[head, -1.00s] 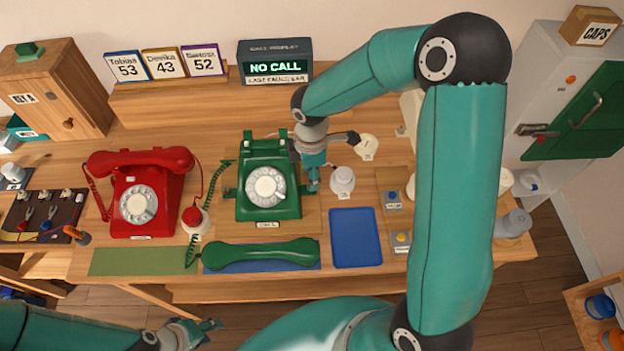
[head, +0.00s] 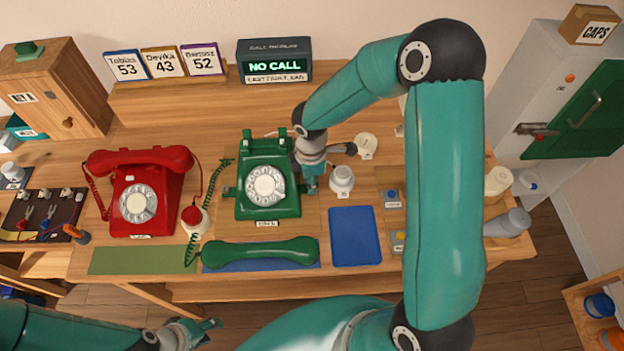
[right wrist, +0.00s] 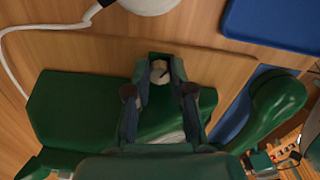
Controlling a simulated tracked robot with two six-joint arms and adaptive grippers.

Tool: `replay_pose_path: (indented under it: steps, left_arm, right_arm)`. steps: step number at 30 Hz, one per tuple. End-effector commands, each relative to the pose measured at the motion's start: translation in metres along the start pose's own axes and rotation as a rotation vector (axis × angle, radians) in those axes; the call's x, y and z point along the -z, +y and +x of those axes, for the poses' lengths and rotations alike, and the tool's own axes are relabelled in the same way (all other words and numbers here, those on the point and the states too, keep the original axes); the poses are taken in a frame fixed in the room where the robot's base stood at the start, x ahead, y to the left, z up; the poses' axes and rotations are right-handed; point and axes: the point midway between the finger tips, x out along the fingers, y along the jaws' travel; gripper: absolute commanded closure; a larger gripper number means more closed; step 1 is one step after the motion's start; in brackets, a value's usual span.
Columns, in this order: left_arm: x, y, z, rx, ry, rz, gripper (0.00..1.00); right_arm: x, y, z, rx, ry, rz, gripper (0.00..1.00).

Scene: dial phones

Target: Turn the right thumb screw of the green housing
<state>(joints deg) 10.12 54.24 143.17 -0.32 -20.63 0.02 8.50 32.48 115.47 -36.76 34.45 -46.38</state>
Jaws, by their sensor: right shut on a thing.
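The green housing (head: 255,205) is a dial phone body with a pale dial (head: 265,184), standing upright on the table. Its handset (head: 262,253) lies off it on a blue mat. My right gripper (head: 310,186) is at the housing's right side. In the right wrist view, the right gripper (right wrist: 160,78) is shut on the right thumb screw (right wrist: 160,70), whose pale end shows between the fingertips. The rest of the screw is hidden by the fingers. The left thumb screw (head: 228,192) sticks out on the other side. My left gripper (head: 210,330) is low at the front, away from the phone; its jaws are unclear.
A white bell-like part (head: 342,179) stands close right of my right gripper. A red phone (head: 150,200) stands to the left. An empty blue mat (head: 355,237) lies at front right. The display box (head: 274,62) at the back reads NO CALL.

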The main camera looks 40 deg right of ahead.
Motion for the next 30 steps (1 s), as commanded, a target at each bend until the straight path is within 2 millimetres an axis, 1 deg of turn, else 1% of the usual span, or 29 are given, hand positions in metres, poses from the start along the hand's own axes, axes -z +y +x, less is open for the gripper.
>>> replay_pose_path:
  steps: [1,8,14,20,30]
  left_arm:
    - [0.000,0.000,0.000,0.000,0.001,-0.002,0.60]
    - [0.000,-0.001,0.003,0.000,0.000,0.000,0.60]
    - [0.000,-0.005,0.014,0.000,0.000,0.000,0.60]
    - [0.000,-0.011,0.030,0.000,0.000,0.000,0.60]
    - [0.000,-0.021,0.059,0.000,0.000,0.000,0.60]
  right_arm:
    - [-0.005,0.001,0.001,0.004,-0.002,0.001,1.00]
    - [0.000,-0.001,0.002,0.005,-0.003,0.015,1.00]
    - [0.001,-0.001,0.003,0.004,-0.002,0.092,1.00]
    - [0.002,-0.002,0.005,0.004,-0.001,0.228,1.00]
    - [0.002,-0.002,0.005,0.003,0.000,0.517,1.00]
